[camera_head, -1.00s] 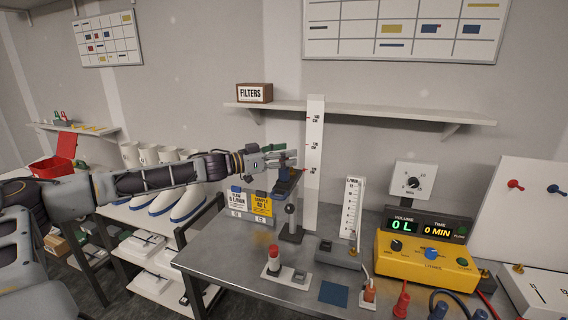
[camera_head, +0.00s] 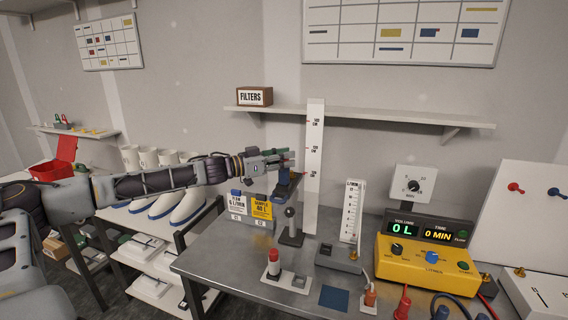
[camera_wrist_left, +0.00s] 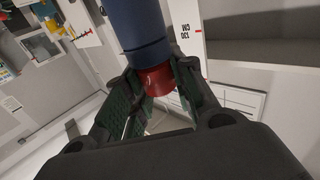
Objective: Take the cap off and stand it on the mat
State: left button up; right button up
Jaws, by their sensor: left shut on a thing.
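My left gripper (camera_head: 287,160) is at the top of a small stand (camera_head: 290,222) on the bench. In the left wrist view its fingers (camera_wrist_left: 158,88) are shut on a red cap (camera_wrist_left: 156,80). The cap adjoins the end of a dark blue cylinder (camera_wrist_left: 137,28), and I see no gap between them. In the head view the fingers hide the cap, and the blue cylinder (camera_head: 285,176) shows just below them. The mat, a flat dark blue square (camera_head: 333,298), lies bare near the bench's front edge. My right gripper is not in view.
A red-topped cylinder (camera_head: 273,258) stands on a white base left of the mat. A flow gauge (camera_head: 351,212), a yellow meter box (camera_head: 427,262) and an orange-red piece (camera_head: 370,298) are to the right. A tall white scale (camera_head: 314,150) rises behind the stand.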

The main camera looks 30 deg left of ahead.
pick_arm(q)
jog(key=shift+r, duration=0.2)
jog(key=shift+r+p, duration=0.5)
jog(key=shift+r, duration=4.3)
